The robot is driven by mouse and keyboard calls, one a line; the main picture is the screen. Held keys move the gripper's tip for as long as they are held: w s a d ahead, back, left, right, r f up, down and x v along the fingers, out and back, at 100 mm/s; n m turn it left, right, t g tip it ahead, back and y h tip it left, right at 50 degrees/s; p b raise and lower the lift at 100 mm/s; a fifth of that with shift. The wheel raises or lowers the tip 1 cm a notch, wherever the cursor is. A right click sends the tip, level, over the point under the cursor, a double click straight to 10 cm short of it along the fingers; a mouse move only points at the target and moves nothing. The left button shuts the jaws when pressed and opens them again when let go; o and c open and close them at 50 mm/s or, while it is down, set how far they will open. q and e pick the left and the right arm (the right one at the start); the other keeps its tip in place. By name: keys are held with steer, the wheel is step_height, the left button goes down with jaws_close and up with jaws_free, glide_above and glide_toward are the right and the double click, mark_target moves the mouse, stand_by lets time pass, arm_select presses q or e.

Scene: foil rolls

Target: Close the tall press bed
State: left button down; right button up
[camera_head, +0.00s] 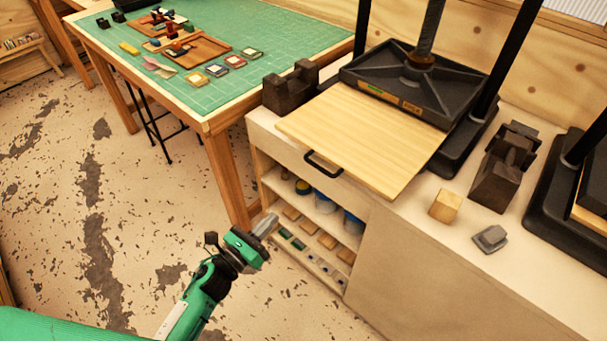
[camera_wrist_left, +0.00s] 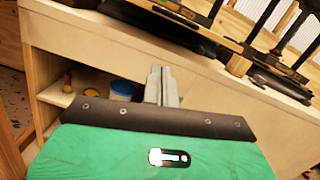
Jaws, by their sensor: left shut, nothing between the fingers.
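The tall press (camera_head: 422,68) stands on the cabinet top, with a black platen on a screw between black posts. Its wooden bed (camera_head: 365,134) is slid out toward the front and overhangs the cabinet edge. A black handle (camera_head: 322,166) is on the bed's front edge. My left gripper (camera_head: 268,224) is shut and empty, in front of the cabinet, below and left of the handle and apart from it. In the left wrist view its fingers (camera_wrist_left: 162,86) are together, pointing at the cabinet. My right gripper is not in view.
Dark blocks (camera_head: 290,88) flank the press, with more at its right (camera_head: 505,165). A small wooden block (camera_head: 445,205) and a grey piece (camera_head: 490,239) lie on the cabinet top. Open shelves (camera_head: 310,225) hold jars. A green-topped table (camera_head: 200,60) stands left. The floor before the cabinet is clear.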

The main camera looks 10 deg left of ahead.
arm_select(q)
step_height(320, 180, up, 4)
steer(key=m+h, duration=0.1)
steer(key=m, duration=0.2)
steer(key=p, duration=0.6)
glide_toward(318, 168)
steer(key=x, duration=0.5)
steer(key=shift+w+d, duration=0.1)
steer(key=shift+w, duration=0.2)
steer(key=shift+w+d+f, duration=0.1)
steer(key=shift+w+d, duration=0.25)
steer(key=shift+w, duration=0.1)
steer(key=shift+w+h, duration=0.1)
steer(key=shift+h, duration=0.2)
